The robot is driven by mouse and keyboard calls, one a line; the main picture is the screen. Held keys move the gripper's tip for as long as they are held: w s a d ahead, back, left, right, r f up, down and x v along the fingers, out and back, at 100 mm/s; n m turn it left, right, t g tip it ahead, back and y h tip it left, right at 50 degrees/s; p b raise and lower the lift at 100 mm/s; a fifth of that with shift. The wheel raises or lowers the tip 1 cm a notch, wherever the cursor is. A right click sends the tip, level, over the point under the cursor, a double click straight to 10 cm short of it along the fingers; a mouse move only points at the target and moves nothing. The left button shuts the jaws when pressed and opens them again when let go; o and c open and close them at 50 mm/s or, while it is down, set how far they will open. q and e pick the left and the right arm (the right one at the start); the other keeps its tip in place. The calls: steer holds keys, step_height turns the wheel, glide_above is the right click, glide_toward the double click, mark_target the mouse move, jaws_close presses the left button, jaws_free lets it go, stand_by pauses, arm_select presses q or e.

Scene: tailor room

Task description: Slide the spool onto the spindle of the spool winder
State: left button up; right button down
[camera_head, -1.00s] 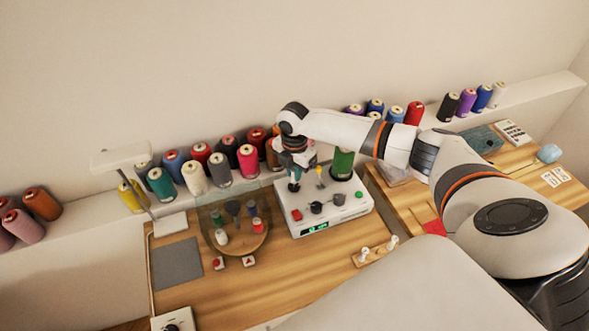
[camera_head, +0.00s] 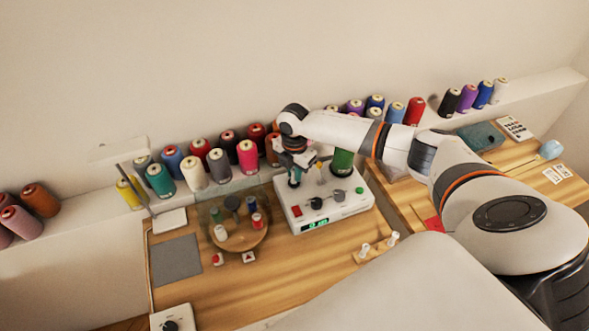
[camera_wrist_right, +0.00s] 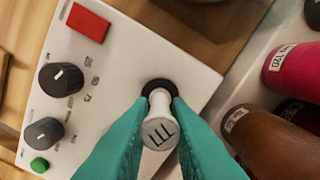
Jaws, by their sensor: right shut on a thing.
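The spool winder (camera_head: 340,209) is a white box with a red button, a lit green display, black knobs and a green button. My right gripper (camera_head: 294,184) is over its back left corner. In the right wrist view its teal fingers (camera_wrist_right: 160,140) are shut on a small white spool (camera_wrist_right: 160,132) with dark marks on its end. The spool stands in line with a black ring (camera_wrist_right: 158,87) on the winder's top. The spindle itself is hidden, and I cannot tell how far the spool is down on it. My left gripper is not in view.
A green thread cone (camera_head: 343,162) stands at the winder's back right. A round wooden tray (camera_head: 240,241) with small spools is left of it. Thread cones line the back shelf, close behind the gripper. A small wooden peg stand (camera_head: 377,252) is in front.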

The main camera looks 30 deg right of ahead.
steer(key=c, duration=1.3)
jaws_free()
steer(key=shift+f, duration=0.1)
step_height(320, 180, up, 12)
steer(key=shift+r+b, duration=0.1)
steer(key=shift+b, duration=0.85)
